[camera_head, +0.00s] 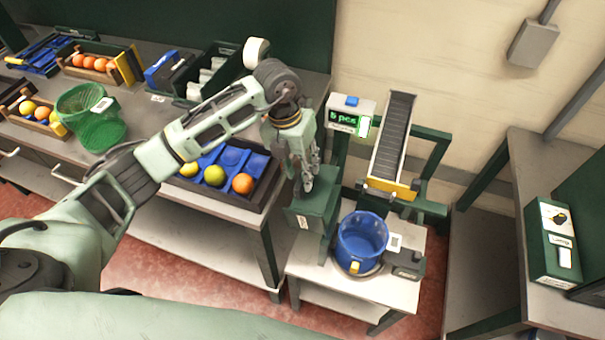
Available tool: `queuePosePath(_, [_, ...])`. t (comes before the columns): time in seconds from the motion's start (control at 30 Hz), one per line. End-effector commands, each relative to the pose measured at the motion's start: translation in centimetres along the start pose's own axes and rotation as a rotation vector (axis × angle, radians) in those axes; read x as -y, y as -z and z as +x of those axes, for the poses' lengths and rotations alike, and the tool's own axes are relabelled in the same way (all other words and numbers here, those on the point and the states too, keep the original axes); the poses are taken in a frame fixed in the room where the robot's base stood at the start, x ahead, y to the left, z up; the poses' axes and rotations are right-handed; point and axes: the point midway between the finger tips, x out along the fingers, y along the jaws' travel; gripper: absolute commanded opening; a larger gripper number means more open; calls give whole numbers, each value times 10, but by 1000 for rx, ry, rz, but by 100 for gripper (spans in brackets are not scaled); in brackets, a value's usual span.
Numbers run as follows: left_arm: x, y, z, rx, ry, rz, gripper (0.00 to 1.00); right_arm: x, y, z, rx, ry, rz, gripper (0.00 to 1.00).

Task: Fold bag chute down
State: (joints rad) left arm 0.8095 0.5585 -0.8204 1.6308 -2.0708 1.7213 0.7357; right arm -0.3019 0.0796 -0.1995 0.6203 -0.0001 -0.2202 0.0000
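A black ribbed chute (396,130) with a yellow lip (391,188) at its lower end stands steeply tilted in a green frame (435,150) by the wall. A blue round container (362,243) stands below it on a small white-topped stand (305,259). My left gripper (305,188) points down just above a green box (316,208), left of the chute and the container and apart from both. Its fingers look empty, but their gap is too small to judge. My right gripper is out of view.
A counter display (350,121) with a blue button stands left of the chute. A blue tray (226,161) with several fruits lies on the long workbench (140,160). Green baskets (88,107) and crates are farther left. A second table (533,220) stands at right.

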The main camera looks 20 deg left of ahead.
Motion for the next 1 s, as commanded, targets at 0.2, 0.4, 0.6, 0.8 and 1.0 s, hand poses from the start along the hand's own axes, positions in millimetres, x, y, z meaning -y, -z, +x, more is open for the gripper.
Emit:
queuePosePath(0.2, [1, 1, 26, -2, 2, 1, 33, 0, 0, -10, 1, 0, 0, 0])
queuePosePath(0.4, [1, 1, 34, 0, 2, 3, 33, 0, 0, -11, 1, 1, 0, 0])
queuePosePath(0.6, [1, 0, 34, 0, 2, 3, 29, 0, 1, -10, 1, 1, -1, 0])
queuePosePath(0.8, [1, 0, 34, 0, 2, 3, 12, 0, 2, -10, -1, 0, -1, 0])
queuePosePath(1.0, [1, 0, 33, 0, 2, 3, 0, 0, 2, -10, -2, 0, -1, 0])
